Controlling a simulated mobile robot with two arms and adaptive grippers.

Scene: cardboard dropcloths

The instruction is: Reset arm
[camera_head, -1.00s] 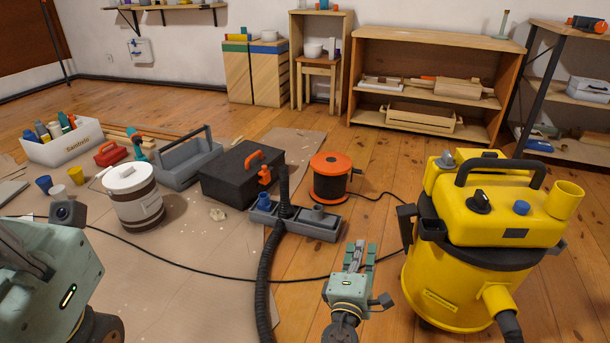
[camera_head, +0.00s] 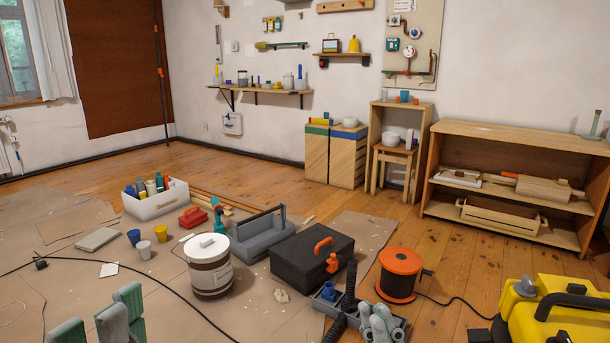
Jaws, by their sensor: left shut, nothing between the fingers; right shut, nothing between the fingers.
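My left gripper (camera_head: 122,309) shows at the bottom left edge of the head view, its pale green fingers pointing up over the dropcloth (camera_head: 180,322). It is shut and empty. My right gripper (camera_head: 379,322) shows at the bottom edge, right of centre, in front of the grey tray (camera_head: 327,304). It is shut with nothing in it and hides part of that tray. Both arms are mostly cut off by the frame's lower edge.
A white-lidded bucket (camera_head: 208,270), a grey tool tote (camera_head: 268,236), a black toolbox (camera_head: 312,256) and an orange cable reel (camera_head: 400,277) stand ahead. A yellow vacuum (camera_head: 560,312) is at lower right. Wooden floor (camera_head: 250,172) lies open behind them.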

